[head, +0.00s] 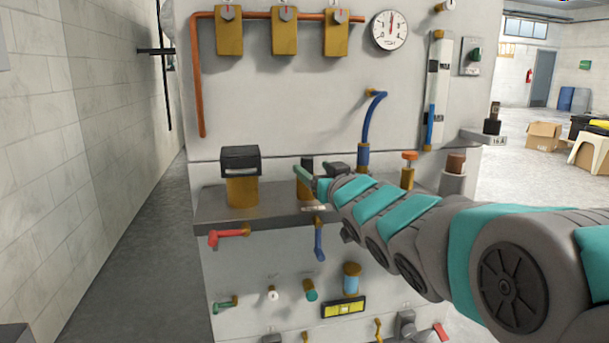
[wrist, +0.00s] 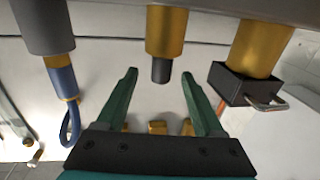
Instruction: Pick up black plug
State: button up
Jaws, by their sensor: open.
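A small black plug (wrist: 160,71) forms the end of a gold cylinder in the wrist view. My gripper (wrist: 159,75) is open, with one green finger on each side of the plug and a clear gap to both. In the head view the plug's dark top (head: 307,162) shows just above my gripper (head: 309,177), at the panel's ledge. The gold body below it is partly hidden by a finger. I cannot tell the exact depth between the fingertips and the plug.
A gold post with a black box head (head: 240,160) stands left on the grey ledge (head: 225,217). A blue hose (head: 372,118) and an orange-topped fitting (head: 409,158) are to the right. Red (head: 229,237) and blue (head: 319,240) handles sit below the ledge.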

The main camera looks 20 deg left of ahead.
aim_at(302, 162)
jog(key=shift+f+x, duration=0.2)
jog(key=shift+x, duration=3.35)
jog(key=shift+s, duration=0.1)
jog(key=shift+c, duration=0.2)
grip_shut()
